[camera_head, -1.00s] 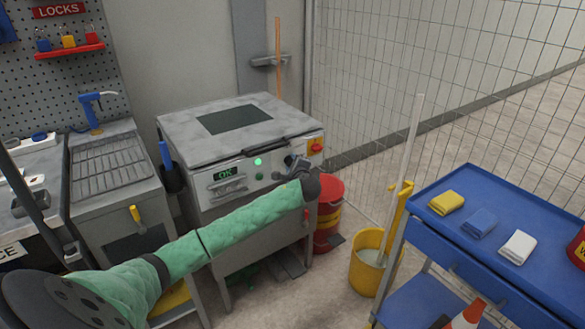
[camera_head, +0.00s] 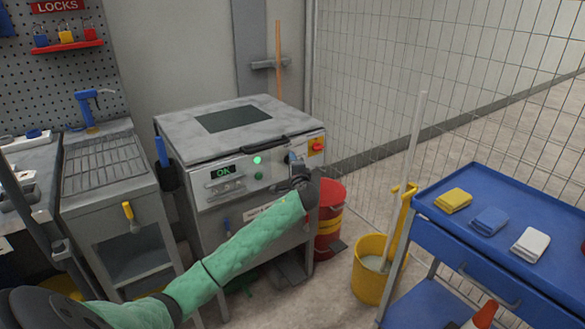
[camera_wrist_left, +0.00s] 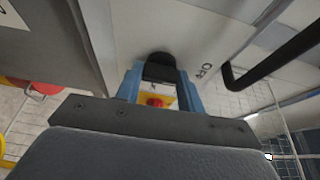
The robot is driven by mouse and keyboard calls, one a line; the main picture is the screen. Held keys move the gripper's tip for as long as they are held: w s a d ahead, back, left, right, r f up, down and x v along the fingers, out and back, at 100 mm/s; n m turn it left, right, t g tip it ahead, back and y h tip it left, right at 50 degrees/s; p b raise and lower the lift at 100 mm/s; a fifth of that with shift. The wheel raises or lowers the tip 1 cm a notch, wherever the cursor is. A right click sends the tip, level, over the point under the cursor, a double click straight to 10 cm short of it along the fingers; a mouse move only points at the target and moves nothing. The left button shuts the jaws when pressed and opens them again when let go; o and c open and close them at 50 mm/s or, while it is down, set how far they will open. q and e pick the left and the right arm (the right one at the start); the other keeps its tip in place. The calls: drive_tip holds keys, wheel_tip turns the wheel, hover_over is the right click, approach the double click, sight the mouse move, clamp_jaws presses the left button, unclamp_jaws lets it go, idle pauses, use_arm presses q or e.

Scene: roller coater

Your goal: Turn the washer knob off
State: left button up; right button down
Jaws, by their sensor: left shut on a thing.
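The washer (camera_head: 215,135) is a grey metal box with a flat lid and a sloped front panel. Its small display (camera_head: 223,171) reads ON in green, and a green lamp (camera_head: 257,160) is lit beside it. My left gripper (camera_head: 294,163) is at the right part of the panel and covers the knob in the head view. In the left wrist view, the black knob (camera_wrist_left: 160,60) sits between the blue fingers of my left gripper (camera_wrist_left: 160,76), which is shut on it. Lettering beside the knob appears to read OFF. My right gripper is not in view.
A red button on a yellow plate (camera_head: 317,146) is right of the gripper. A dark handle (camera_head: 265,144) runs along the lid's front edge. A red bin (camera_head: 328,190), yellow mop bucket (camera_head: 370,270) and blue cart (camera_head: 520,215) stand to the right.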

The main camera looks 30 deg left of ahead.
use_arm(q)
drive_tip(key=shift+f, duration=0.15)
drive_tip(key=o, duration=1)
drive_tip(key=shift+s, duration=0.1)
drive_tip(key=v, duration=0.7)
drive_tip(key=shift+s+d, duration=0.25)
drive_tip(key=shift+d, duration=0.05)
